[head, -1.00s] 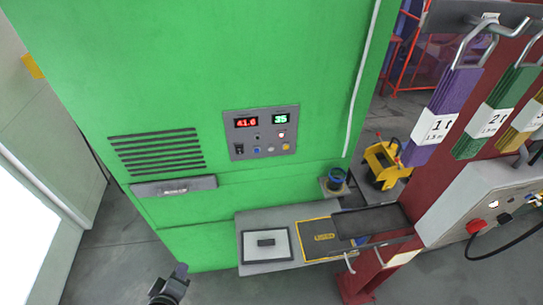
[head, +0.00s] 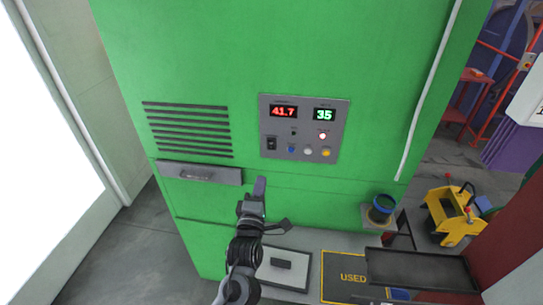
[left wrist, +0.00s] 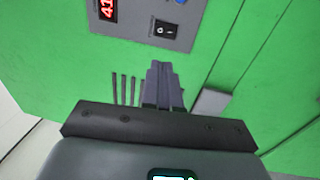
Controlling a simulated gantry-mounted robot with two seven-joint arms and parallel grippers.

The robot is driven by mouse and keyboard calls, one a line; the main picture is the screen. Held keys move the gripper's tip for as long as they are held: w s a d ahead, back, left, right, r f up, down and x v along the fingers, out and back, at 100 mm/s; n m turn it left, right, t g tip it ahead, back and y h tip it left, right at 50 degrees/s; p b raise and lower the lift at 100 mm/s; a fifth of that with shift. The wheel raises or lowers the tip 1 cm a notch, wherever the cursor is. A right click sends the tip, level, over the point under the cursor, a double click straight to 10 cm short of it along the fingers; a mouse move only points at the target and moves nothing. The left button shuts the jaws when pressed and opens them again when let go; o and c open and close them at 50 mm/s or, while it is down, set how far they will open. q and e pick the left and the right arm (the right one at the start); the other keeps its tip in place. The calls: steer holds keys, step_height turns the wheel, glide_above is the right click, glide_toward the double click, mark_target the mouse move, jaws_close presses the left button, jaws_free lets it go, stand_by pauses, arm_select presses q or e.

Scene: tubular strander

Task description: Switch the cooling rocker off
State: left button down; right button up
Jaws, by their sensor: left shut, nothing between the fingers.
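The cooling rocker (head: 272,143) is a small black switch at the lower left of the grey control panel (head: 304,127) on the green cabinet. It also shows close up in the left wrist view (left wrist: 164,28), with white marks on it; which side is pressed I cannot tell. My left gripper (head: 259,187) is shut and empty. It is below and a little left of the rocker, apart from it. In the left wrist view the closed fingertips (left wrist: 160,68) point up toward the rocker. My right gripper is not in view.
The panel has a red display (head: 284,112), a green display (head: 324,115) and several buttons. A vent and a grey handle (head: 199,172) are at left. Below are a white-topped plate (head: 284,280) and a tray marked USED (head: 340,277). A blue-rimmed cup (head: 383,208) stands at right.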

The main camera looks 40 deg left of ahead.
arm_select(q)
steer(key=shift+w, duration=0.1)
stand_by(0.3)
steer(key=p, duration=0.3)
glide_toward(270, 143)
steer(key=x, duration=0.5)
steer(key=shift+w, duration=0.2)
steer(key=shift+w+a, duration=0.4)
steer(key=shift+w, duration=0.2)
steer(key=shift+r, duration=0.1)
